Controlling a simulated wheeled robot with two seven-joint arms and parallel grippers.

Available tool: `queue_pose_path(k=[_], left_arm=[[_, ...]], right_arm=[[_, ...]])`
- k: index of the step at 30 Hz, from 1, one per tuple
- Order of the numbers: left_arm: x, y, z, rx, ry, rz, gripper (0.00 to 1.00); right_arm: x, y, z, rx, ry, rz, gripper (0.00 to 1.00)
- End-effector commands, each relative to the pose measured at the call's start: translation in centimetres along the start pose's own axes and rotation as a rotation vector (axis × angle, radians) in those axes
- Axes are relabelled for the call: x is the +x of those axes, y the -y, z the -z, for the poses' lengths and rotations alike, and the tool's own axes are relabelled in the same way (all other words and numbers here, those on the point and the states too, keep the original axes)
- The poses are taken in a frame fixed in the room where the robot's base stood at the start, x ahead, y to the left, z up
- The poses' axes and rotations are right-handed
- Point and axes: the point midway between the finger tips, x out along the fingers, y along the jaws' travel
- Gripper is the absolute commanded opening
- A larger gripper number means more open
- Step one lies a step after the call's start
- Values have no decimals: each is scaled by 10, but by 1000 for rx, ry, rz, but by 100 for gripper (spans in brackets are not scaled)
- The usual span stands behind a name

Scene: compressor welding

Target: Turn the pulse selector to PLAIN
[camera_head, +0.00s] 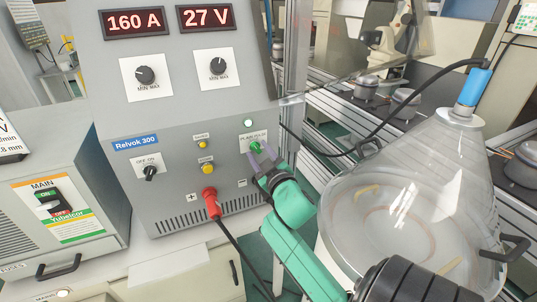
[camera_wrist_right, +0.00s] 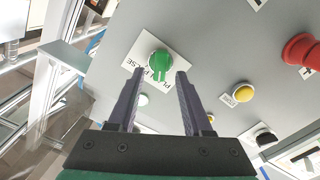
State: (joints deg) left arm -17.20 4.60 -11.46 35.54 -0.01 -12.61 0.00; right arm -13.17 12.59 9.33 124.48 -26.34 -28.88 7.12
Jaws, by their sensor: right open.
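The pulse selector is a small green knob (camera_head: 256,147) on a white plate marked PLAIN and PULSE, at the right of the grey welder panel (camera_head: 228,104). In the right wrist view the green knob (camera_wrist_right: 158,62) sits ahead, between and just beyond the fingertips. My right gripper (camera_head: 262,158) is at the knob in the head view; its two dark fingers (camera_wrist_right: 155,74) are open and apart with nothing between them. I cannot tell whether a finger touches the knob. My left gripper is not in view.
A red plug (camera_head: 211,202) with a black cable juts from the panel below left. An OFF/ON knob (camera_head: 150,172) and yellow buttons (camera_head: 207,168) are to the left. A clear cone-shaped hood (camera_head: 420,190) with a blue top stands right of my arm.

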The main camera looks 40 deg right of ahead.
Motion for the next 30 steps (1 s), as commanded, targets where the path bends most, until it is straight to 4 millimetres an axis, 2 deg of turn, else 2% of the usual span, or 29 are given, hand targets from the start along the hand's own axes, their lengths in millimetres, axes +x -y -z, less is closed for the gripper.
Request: queue_pose_path(k=[8, 10, 15, 20, 30], left_arm=[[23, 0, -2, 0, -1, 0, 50], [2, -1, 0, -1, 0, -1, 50], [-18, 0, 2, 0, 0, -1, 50], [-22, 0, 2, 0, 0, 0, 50], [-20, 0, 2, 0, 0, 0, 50]], right_arm=[[-74, 3, -7, 3, 5, 2, 50], [-90, -4, 2, 3, 12, -1, 50], [-120, -4, 2, 4, 9, -4, 50], [-132, -2, 0, 1, 3, -2, 50], [-133, 0, -1, -1, 0, -1, 50]])
